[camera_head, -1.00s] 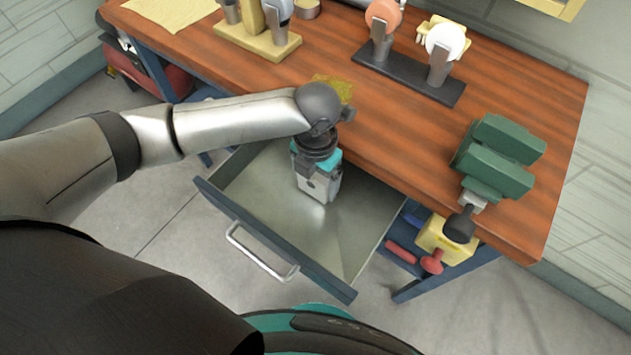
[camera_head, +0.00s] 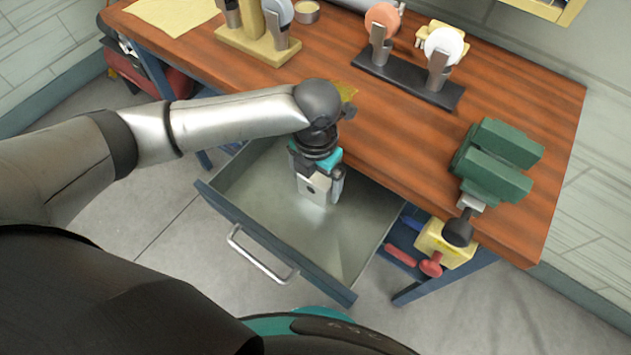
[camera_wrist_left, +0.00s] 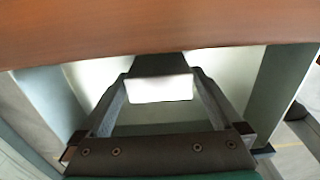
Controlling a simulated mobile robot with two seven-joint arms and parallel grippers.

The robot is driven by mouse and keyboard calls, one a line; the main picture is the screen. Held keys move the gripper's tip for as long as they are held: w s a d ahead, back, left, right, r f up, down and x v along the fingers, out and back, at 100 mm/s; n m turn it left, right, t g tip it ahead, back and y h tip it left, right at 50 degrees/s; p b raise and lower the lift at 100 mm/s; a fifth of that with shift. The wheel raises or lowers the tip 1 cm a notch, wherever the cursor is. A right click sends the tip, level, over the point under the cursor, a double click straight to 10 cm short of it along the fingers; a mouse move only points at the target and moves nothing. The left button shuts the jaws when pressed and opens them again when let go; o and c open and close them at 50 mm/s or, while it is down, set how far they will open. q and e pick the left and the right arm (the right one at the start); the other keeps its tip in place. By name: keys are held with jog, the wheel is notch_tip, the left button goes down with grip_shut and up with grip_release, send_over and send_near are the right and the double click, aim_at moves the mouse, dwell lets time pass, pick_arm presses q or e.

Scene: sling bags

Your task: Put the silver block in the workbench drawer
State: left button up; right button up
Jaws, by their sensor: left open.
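The silver block (camera_head: 316,190) is inside the open workbench drawer (camera_head: 262,246), toward its back. My left gripper (camera_head: 321,192) reaches down into the drawer with its fingers open on either side of the block. In the left wrist view, the bright block (camera_wrist_left: 160,88) lies between the fingertips, with a dark finger on each side. Its underside is hidden in the head view. My right gripper is in neither view.
The wooden workbench top (camera_head: 400,150) overhangs the drawer's back. A green vise (camera_head: 492,162) is at the right. A black stand (camera_head: 408,82) holds tools. A yellow object (camera_head: 444,243) and red tool (camera_head: 431,266) are below the bench. The drawer's front right is empty.

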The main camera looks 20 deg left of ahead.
aim_at(316, 178)
pick_arm(q)
notch_tip(316, 178, up, 10)
jog(key=shift+p, duration=1.2)
